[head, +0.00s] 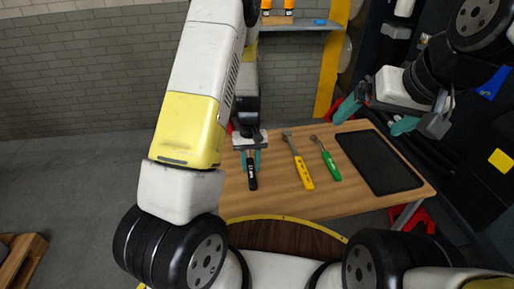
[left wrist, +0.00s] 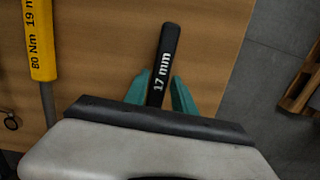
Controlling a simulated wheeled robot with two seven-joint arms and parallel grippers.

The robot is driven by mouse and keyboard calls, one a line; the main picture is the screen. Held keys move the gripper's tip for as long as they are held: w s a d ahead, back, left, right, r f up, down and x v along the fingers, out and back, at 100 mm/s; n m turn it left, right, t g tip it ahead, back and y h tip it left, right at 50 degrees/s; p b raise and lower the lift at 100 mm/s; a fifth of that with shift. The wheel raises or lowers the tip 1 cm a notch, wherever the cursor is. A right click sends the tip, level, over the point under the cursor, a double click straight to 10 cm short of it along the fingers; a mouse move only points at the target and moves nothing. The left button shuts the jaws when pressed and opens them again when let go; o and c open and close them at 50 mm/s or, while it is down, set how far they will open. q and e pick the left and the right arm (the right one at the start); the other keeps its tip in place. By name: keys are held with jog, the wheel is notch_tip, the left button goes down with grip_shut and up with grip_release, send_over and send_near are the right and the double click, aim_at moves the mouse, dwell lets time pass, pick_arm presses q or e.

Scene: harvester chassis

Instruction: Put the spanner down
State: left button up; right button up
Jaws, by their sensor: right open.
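The spanner (head: 252,182) has a black handle marked 17 mm, and its handle also shows in the left wrist view (left wrist: 165,55). My left gripper (head: 250,160) points down over the left part of the table, with its teal fingers shut on the spanner's handle. In the left wrist view the fingers (left wrist: 161,92) stand on both sides of the handle; the spanner's head is hidden behind the gripper. I cannot tell whether the spanner touches the table. My right gripper (head: 377,115) is open and empty, up above the table's right part.
A yellow-handled tool (head: 302,172) and a green-handled tool (head: 330,163) lie on the wooden table (head: 280,200) right of the spanner. A black tray (head: 378,162) lies further right and looks empty. A shelf (head: 295,25) stands behind the table.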

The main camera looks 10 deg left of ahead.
pick_arm(q)
jog(key=shift+o, duration=0.9)
notch_tip(320, 180, up, 12)
jog(key=w, duration=0.1)
jog(key=s+r+m+t+h, duration=0.15)
jog(key=s+r, duration=0.25)
jog(key=r, duration=0.4)
jog(key=s+r+t+h, duration=0.1)
jog(key=s+r+t, duration=0.1)
jog(key=s+r, duration=0.45)
jog(key=s+a+r+m+t, duration=0.1)
jog(key=s+r+m+t, duration=0.1)
jog(key=s+r+t, duration=0.2)
jog(key=s+r, duration=0.3)
jog(key=s, duration=0.3)
jog(key=shift+a+r+y, duration=0.2)
jog(key=shift+r+y, duration=0.15)
jog(key=shift+o, duration=0.4)
jog(key=shift+w+m, duration=0.1)
jog(key=shift+m, duration=0.15)
